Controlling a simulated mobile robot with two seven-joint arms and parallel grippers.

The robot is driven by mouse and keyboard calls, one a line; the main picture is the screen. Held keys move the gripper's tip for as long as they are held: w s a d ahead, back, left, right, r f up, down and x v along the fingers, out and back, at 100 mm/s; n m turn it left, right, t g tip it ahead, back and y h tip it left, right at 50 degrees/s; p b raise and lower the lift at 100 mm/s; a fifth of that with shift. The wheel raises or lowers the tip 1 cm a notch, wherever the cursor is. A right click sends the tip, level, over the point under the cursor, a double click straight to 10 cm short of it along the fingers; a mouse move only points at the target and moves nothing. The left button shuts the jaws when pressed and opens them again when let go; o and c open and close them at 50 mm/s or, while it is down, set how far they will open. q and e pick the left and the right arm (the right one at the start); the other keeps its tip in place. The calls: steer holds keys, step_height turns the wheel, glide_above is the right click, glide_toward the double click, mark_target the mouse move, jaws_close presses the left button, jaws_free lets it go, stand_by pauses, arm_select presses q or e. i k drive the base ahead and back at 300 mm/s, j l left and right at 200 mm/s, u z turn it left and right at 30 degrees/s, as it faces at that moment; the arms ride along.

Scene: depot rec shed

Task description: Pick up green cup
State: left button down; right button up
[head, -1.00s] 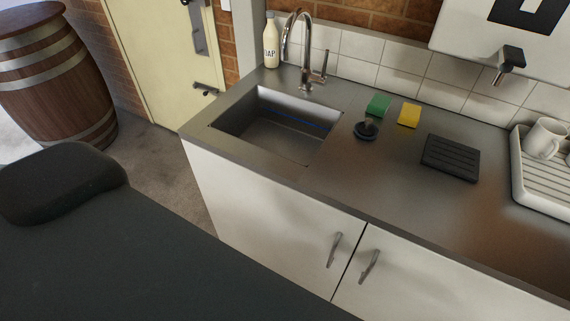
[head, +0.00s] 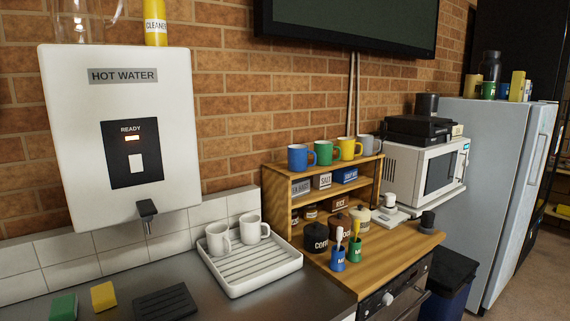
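A green cup (head: 325,153) stands on the top board of the wooden shelf unit, between a blue cup (head: 299,158) on its left and a yellow cup (head: 348,149) on its right. A grey cup (head: 368,145) stands at the right end of that row. Another green thing (head: 488,90), perhaps a cup, sits on top of the fridge and is partly hidden among other items. Neither of my grippers shows in the head view.
The wooden shelf unit (head: 273,195) holds jars and labelled boxes. A white drying rack (head: 262,284) with two white mugs is left of it. Small blue and green pots (head: 338,261) with brushes stand in front. A microwave (head: 400,170) and fridge (head: 510,150) are to the right.

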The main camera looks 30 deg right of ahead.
mark_target(323, 148)
steer(key=z, duration=1.25)
steer(key=l+u, duration=0.15)
steer(key=u, duration=0.65)
steer(key=l+u, duration=0.7)
steer(key=l, duration=0.15)
steer(key=k+l+u, duration=0.15)
steer(key=l, duration=0.3)
steer(key=k+l+u, duration=0.2)
steer(key=l, duration=0.2)
steer(key=k+l, duration=0.1)
steer(key=l, duration=0.25)
steer(key=k+l, duration=0.1)
steer(key=l, duration=0.3)
steer(key=k+l, duration=0.1)
steer(key=l, duration=0.25)
steer(key=k+l+u, duration=0.1)
steer(key=l, duration=0.25)
steer(key=k+l, duration=0.15)
steer(key=l, duration=0.2)
